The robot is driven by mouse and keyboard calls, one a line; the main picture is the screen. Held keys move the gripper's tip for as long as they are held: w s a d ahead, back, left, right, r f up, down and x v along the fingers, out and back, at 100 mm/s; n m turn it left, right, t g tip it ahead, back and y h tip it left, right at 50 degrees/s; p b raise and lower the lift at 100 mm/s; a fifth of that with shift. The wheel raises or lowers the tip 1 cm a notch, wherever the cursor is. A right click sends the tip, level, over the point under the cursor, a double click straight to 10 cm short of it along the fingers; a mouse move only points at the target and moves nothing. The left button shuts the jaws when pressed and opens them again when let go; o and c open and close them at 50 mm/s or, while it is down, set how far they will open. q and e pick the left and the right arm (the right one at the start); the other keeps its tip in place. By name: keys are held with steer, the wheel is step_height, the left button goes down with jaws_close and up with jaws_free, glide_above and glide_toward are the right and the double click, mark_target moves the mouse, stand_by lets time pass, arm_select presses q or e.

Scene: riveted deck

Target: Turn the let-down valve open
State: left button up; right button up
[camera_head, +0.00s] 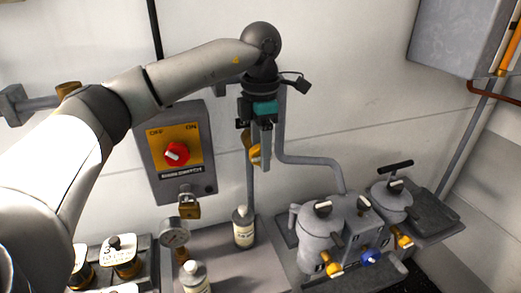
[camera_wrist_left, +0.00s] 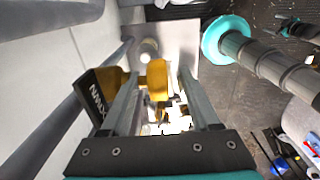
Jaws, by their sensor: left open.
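The let-down valve shows as a yellow-brown fitting (camera_head: 255,152) on a vertical grey pipe, partly hidden by my gripper in the head view. In the left wrist view its yellow handle (camera_wrist_left: 157,80) lies between my fingertips, and more yellow body shows left of them. My left gripper (camera_head: 260,160) points down at the valve. Its two fingers (camera_wrist_left: 158,73) are apart on either side of the handle; whether they touch it I cannot tell.
An OFF/ON switch box (camera_head: 177,153) with a red knob is on the wall at left, a padlock (camera_head: 187,207) under it. A white bottle (camera_head: 243,228) stands below the valve. Grey pots (camera_head: 322,235) with yellow and blue taps stand at right, and a grey pipe (camera_head: 310,160) bends toward them.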

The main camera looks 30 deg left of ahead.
arm_select(q)
steer(key=shift+c, duration=0.3)
jaws_close()
stand_by(0.4)
